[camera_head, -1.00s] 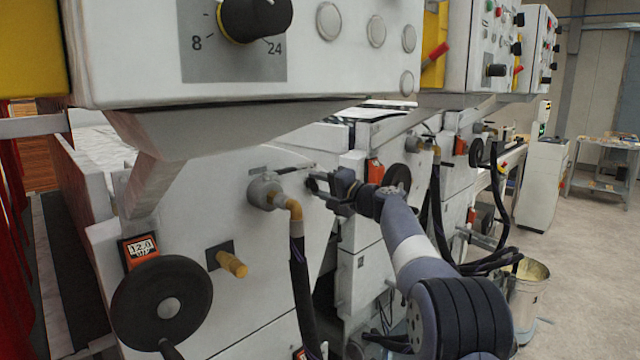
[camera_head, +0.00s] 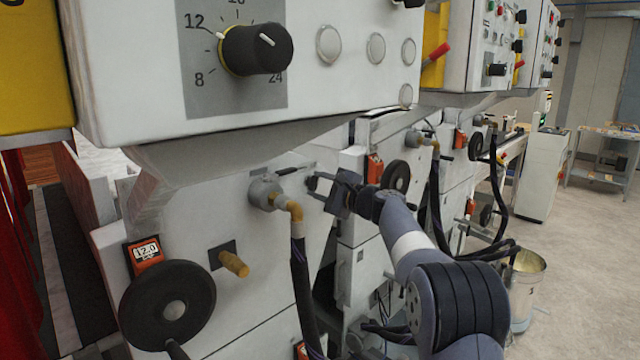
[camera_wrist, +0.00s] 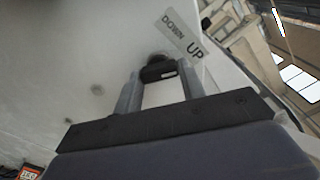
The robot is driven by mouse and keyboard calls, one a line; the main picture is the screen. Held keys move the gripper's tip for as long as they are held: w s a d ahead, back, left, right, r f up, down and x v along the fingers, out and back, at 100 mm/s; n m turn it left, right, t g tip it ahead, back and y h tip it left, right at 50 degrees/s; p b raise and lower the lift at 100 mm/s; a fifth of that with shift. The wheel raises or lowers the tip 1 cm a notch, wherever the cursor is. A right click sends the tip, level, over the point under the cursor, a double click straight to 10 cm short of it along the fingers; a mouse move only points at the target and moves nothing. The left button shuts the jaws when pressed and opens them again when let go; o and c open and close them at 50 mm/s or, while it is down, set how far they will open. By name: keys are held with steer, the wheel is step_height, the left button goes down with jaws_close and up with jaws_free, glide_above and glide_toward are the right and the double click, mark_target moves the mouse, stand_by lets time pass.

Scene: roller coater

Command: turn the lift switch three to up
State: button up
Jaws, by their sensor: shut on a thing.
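The lift switch (camera_wrist: 158,70) is a black knob on the white machine panel, below a plate (camera_wrist: 183,35) marked DOWN and UP in the wrist view. My gripper (camera_wrist: 157,78) is shut on the knob, with a grey finger on each side of it. A short white mark shows on the knob's near side, toward the UP end of the plate. In the head view my gripper (camera_head: 318,184) reaches the machine's side panel from the right, and the knob is too small there to read its position.
A hose fitting (camera_head: 268,194) with a black hose stands just left of my gripper. Black handwheels (camera_head: 167,304) and a large dial box (camera_head: 250,60) stick out nearer. A bucket (camera_head: 526,280) stands on the floor at right, where the floor is open.

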steer(key=shift+f, duration=0.1)
stand_by(0.5)
steer(key=o, duration=1)
steer(key=b+v, duration=0.4)
steer(key=v, duration=0.7)
steer(key=shift+w, duration=0.1)
steer(key=p+x, duration=0.4)
steer(key=x, duration=0.7)
